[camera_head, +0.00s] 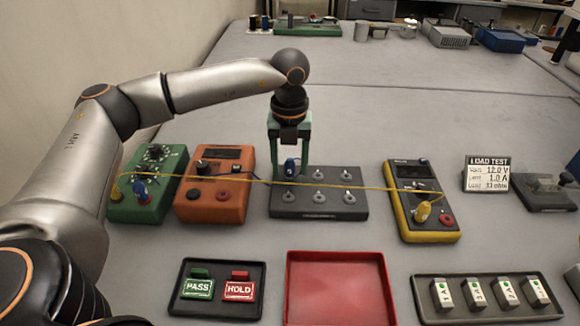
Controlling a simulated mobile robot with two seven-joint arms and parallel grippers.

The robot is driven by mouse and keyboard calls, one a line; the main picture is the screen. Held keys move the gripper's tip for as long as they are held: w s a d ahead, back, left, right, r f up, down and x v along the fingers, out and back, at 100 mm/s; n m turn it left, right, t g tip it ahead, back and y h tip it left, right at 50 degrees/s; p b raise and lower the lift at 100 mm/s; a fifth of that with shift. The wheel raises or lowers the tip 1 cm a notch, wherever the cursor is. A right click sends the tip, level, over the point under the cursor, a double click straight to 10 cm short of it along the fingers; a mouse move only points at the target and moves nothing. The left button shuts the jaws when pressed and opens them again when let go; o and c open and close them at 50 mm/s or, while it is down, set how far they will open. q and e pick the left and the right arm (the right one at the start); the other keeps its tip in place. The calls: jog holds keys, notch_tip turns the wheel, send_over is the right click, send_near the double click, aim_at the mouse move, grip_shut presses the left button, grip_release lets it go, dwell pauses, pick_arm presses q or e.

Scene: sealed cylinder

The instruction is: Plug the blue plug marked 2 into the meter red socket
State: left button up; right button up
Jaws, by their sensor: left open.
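A blue plug (290,167) stands upright at the back left of a dark block (330,210) with several round metal posts; its number is not readable. My left gripper (290,172) points down over it, green fingers open, one on each side of the plug. I cannot tell whether they touch it. A yellow meter (428,236) lies to the right, with a red socket (446,220) at its lower right and a yellow plug (422,211) beside it. Another blue piece (141,191) is on the green device (163,163) at the left. My right gripper is not in view.
A thin yellow cable (350,187) crosses from the green device to the meter, passing the gripper area. An orange device (212,208) stands left of the block. In front are a PASS/HOLD tray (217,312), an empty red tray (338,258) and a tray of labelled blocks (484,313).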

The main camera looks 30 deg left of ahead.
aim_at(290, 160)
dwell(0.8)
pick_arm(q)
grip_shut()
dwell(0.4)
dwell(0.4)
dwell(0.7)
jog(key=shift+r+p, duration=2.35)
jog(key=shift+r, duration=0.7)
